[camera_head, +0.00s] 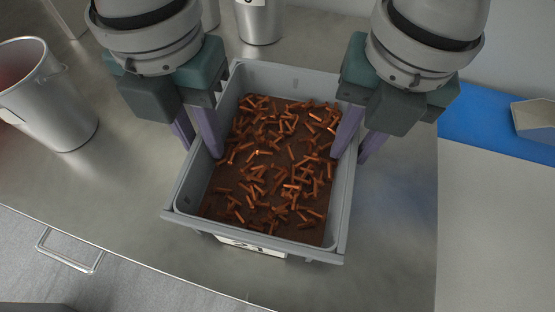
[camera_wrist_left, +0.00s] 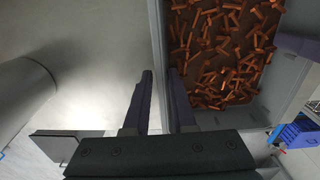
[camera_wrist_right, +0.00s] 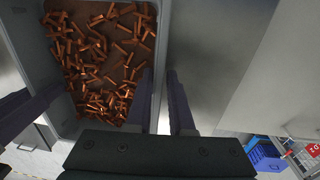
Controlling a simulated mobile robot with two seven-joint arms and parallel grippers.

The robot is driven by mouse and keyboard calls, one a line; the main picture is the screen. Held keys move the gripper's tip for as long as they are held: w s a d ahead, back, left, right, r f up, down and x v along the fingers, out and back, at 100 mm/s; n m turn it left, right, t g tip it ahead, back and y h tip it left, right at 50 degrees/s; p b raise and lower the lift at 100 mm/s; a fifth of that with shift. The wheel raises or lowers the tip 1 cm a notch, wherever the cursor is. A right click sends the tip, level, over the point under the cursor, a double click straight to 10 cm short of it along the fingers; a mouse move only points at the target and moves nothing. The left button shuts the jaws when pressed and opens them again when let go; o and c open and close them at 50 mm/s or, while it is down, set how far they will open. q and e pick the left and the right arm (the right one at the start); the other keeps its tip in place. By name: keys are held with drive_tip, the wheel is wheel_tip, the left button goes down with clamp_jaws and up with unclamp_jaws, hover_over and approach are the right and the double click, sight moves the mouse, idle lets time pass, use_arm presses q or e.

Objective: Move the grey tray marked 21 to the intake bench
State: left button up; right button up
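The grey tray (camera_head: 344,200) marked 21 on its front label (camera_head: 250,245) is full of copper-coloured, bolt-like pieces (camera_head: 270,165). It is at the metal bench, between my two grippers; whether it touches the surface is hard to tell. My left gripper (camera_head: 202,150) is shut on the tray's left wall, one finger inside and one outside. That wall shows between the fingers in the left wrist view (camera_wrist_left: 160,72). My right gripper (camera_head: 349,160) is shut on the right wall in the same way, also seen in the right wrist view (camera_wrist_right: 160,72).
A metal bucket (camera_head: 55,100) stands left of the tray on the metal bench (camera_head: 395,240). Another metal container (camera_head: 260,22) stands behind the tray. At the right are a pale surface (camera_head: 495,230), a blue strip (camera_head: 490,115) and a beige object (camera_head: 535,120). A drawer handle (camera_head: 70,255) is at lower left.

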use_arm(q)
drive_tip(key=o, duration=0.3)
drive_tip(key=shift+d+r, duration=0.1)
use_arm(e)
drive_tip(key=o, duration=0.3)
drive_tip(key=shift+a, duration=0.1)
drive_tip(key=shift+r, duration=0.4)
use_arm(q)
wheel_tip(320, 180, up, 12)
drive_tip(key=shift+f, duration=0.1)
use_arm(e)
drive_tip(key=r, duration=0.7)
drive_tip(key=d+r, duration=0.1)
drive_tip(key=r, duration=0.3)
drive_tip(key=shift+s+r, duration=0.1)
drive_tip(key=shift+r, duration=0.1)
